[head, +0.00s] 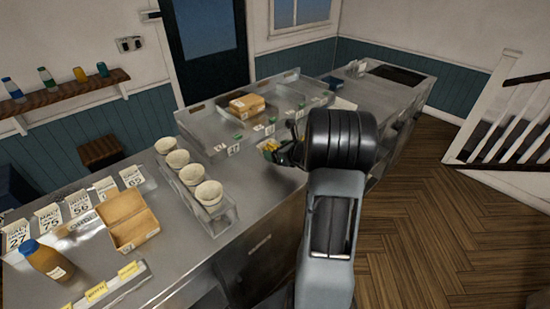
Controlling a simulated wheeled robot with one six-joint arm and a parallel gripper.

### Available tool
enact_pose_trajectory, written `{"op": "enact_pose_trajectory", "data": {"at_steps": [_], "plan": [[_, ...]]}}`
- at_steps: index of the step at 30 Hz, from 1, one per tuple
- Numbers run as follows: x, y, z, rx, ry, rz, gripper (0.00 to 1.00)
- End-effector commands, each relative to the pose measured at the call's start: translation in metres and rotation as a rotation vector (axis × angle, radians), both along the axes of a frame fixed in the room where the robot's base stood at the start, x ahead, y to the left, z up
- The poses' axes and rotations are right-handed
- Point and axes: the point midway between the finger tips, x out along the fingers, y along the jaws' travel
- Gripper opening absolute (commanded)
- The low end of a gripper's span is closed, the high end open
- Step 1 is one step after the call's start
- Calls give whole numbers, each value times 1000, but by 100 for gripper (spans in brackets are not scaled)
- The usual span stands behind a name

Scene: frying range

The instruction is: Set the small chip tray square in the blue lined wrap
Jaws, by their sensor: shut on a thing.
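My gripper (274,152) is over the steel counter at the middle of the head view, partly hidden by my own wrist. It is shut on the small chip tray (270,144), of which only a small patch with yellow contents shows. The tray's edges and tilt are too small to make out. A pale sheet (344,104) lies on the counter beyond my wrist; I cannot tell whether it is the blue lined wrap. No blue lining shows clearly.
Several pale cups (208,194) stand in a steel rack left of my gripper. An open cardboard box (127,218), a sauce bottle (47,259) and number cards (79,203) lie front left. A brown box (247,105) sits behind. Bare counter (258,185) shows below my gripper.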

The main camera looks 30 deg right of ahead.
Motion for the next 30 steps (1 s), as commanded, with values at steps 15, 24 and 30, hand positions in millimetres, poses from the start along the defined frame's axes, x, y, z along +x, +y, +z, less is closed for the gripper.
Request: {"op": "enact_pose_trajectory", "data": {"at_steps": [15, 24, 30], "plan": [[13, 3, -41, 2, 0, 0, 53], [13, 3, -46, -1, -2, -1, 53], [13, 3, -50, -1, -1, -1, 53]]}}
